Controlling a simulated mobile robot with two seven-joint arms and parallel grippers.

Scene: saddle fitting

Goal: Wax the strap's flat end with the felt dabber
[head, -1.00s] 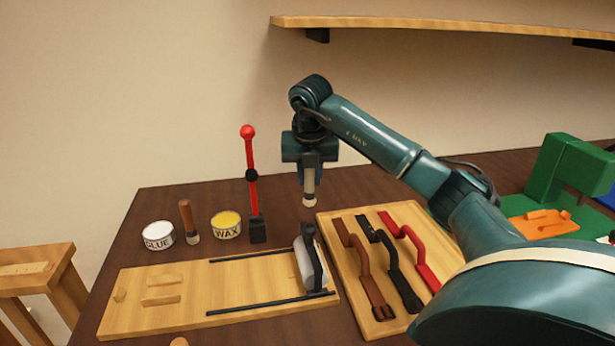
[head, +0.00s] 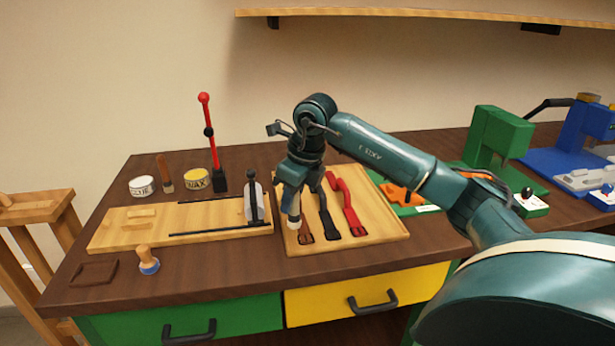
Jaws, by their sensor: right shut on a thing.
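My right gripper (head: 290,198) points down over the left part of the wooden strap board (head: 375,203). It is shut on the felt dabber (head: 294,219), whose pale tip shows below the fingers. The tip is over or beside the brown strap (head: 306,236); I cannot tell whether they touch. The gripper hides the strap's upper part. The black strap (head: 326,220) and the red strap (head: 346,207) lie to its right. The white wax tin (head: 196,181) with yellow top stands at the back left. My left gripper is not in view.
A glue tin (head: 142,186), a wooden-handled brush (head: 165,172) and a red-knobbed lever (head: 208,130) stand behind a long wooden board (head: 140,236). A blue-tipped wooden stamp (head: 148,261) stands in front. A green machine (head: 497,135) is at right. Table left of the stamp holds a dark patch (head: 95,273).

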